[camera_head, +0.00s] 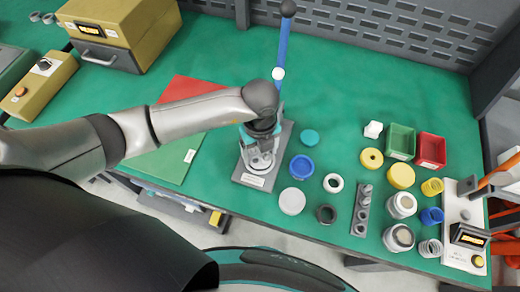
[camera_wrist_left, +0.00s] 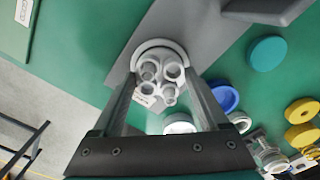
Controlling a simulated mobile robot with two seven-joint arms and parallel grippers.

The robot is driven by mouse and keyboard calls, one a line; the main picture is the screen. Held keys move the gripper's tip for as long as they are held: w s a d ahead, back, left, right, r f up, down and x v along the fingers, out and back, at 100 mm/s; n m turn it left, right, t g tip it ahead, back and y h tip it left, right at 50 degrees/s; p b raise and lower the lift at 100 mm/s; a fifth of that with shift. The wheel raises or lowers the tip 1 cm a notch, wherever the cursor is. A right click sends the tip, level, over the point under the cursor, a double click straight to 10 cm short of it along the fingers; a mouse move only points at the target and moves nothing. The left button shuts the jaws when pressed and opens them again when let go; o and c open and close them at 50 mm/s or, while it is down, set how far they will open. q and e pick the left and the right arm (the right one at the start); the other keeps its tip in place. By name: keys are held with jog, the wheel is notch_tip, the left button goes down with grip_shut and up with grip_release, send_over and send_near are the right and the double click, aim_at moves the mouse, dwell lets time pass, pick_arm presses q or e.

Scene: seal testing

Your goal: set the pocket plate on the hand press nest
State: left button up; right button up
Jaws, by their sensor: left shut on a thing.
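The pocket plate is a pale disc with several round pockets, seen between my fingers in the left wrist view (camera_wrist_left: 160,78). In the head view it shows at the hand press (camera_head: 258,162), below my left gripper (camera_head: 260,148). My left gripper is shut on it, with one finger at each side. The hand press has a grey base (camera_head: 247,181) with a white label and a blue lever (camera_head: 283,55) standing up behind my arm. A pale curved rim (camera_wrist_left: 160,43), likely the nest, borders the plate's far side. I cannot tell whether the plate rests on the nest. My right gripper is not in view.
A blue dish (camera_head: 302,167), a teal disc (camera_head: 309,137) and a white disc (camera_head: 292,201) lie close to the right of the press. A green and red flat sheet (camera_head: 165,160) lies left. Green (camera_head: 400,140) and red (camera_head: 431,150) bins stand further right.

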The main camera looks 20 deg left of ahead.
pick_arm(q)
jog(key=shift+f, duration=0.45)
dwell(0.5)
jog(key=o, duration=1.3)
jog(key=shift+o, duration=0.2)
jog(key=shift+r+p, duration=2.2)
jog(key=shift+r, duration=0.3)
